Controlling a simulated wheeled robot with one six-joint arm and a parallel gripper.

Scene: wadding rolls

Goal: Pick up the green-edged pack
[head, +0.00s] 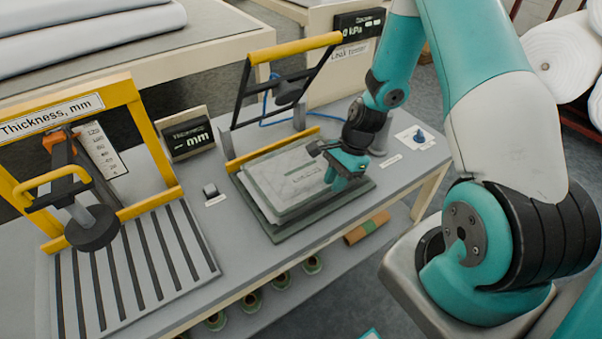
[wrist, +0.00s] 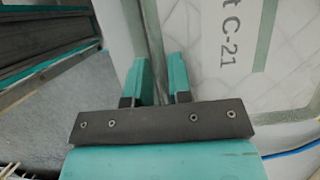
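The green-edged pack (head: 298,172), a pale quilted pad with green borders, lies on the dark base plate of the leak tester in the head view. In the wrist view its printed face (wrist: 285,65) fills the right side, with "C-21" lettering. My gripper (head: 340,180) is at the pack's right edge in the head view, pointing down. In the wrist view my gripper's two teal fingers (wrist: 160,80) stand a small gap apart, with a green border strip running between them. Whether they press on the pack is not clear.
The leak tester's raised yellow-topped frame (head: 292,48) stands behind the pack. A thickness gauge with a yellow frame (head: 160,140) stands to the left. Several green-ended rolls (head: 250,302) and a brown roll (head: 367,228) lie on the shelf below.

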